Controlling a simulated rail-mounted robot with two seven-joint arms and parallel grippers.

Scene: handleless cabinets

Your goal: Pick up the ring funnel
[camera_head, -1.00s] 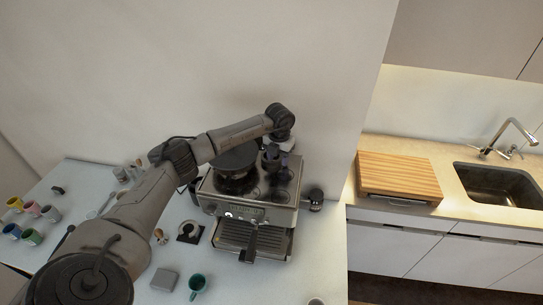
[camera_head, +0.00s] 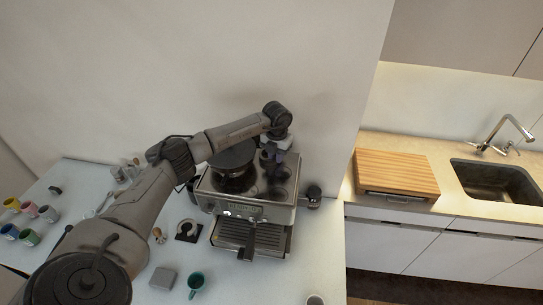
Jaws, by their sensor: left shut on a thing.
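My left arm reaches in from the lower left over the counter. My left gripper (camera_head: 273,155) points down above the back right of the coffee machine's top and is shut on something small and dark. This fits the ring funnel, but the fingers and wrist mostly hide it and its outline is too small to make out. I cannot tell whether it still touches the machine's top. The coffee machine (camera_head: 245,213) is silver, with a dark bean hopper (camera_head: 233,165) beside the gripper. My right gripper is not in view.
A portafilter handle (camera_head: 248,243) sticks out from the machine's front. A green mug (camera_head: 196,283) and a grey block (camera_head: 163,278) stand in front. Several coloured mugs (camera_head: 30,237) stand at far left. A wall rises close behind. A wooden board (camera_head: 398,172) and sink lie right.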

